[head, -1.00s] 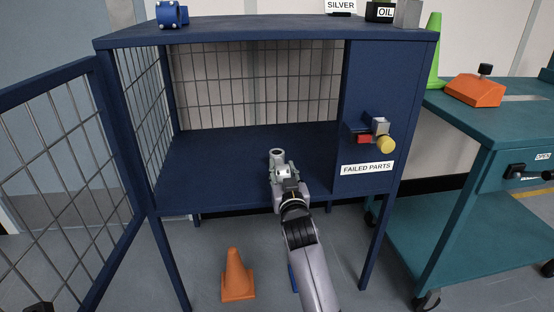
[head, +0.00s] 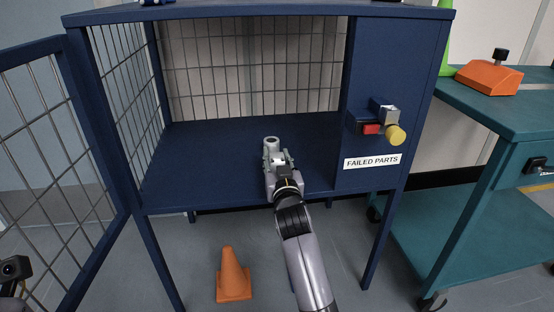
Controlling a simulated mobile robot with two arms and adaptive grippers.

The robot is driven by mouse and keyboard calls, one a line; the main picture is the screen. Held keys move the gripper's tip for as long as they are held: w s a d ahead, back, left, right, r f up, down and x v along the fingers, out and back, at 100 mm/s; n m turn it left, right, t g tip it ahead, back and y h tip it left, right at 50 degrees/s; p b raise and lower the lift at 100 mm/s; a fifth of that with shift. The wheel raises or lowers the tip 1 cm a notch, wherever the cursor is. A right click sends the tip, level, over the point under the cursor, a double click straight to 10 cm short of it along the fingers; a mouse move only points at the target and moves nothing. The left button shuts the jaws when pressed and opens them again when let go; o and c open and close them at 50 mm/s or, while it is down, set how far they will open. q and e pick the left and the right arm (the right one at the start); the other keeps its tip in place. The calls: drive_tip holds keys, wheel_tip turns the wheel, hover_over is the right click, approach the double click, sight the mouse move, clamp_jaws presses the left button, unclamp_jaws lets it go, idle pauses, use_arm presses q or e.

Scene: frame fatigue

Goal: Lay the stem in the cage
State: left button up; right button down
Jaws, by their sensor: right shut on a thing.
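The cage is a dark blue cabinet (head: 200,155) with wire mesh at the back and left side, labelled "FAILED PARTS" on its right panel. Its mesh door (head: 45,150) stands open to the left. My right gripper (head: 279,165) is at the front opening, over the cage floor, shut on a grey metal stem (head: 271,143). The stem's round, hollow end points into the cage; its other end is hidden by the gripper. I cannot tell whether the stem touches the floor. A dark part of my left gripper (head: 14,270) shows at the lower left edge; its fingers are not clear.
A latch with a red block and yellow knob (head: 396,134) sticks out from the right panel. A teal cart (head: 510,115) with an orange device (head: 487,79) stands at right. An orange cone (head: 233,275) is on the floor below. The cage floor around the stem looks clear.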

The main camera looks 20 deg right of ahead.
drive_tip(key=c, duration=1.6)
unclamp_jaws()
drive_tip(key=shift+f, duration=0.1)
drive_tip(key=o, duration=0.5)
drive_tip(key=shift+r, duration=0.2)
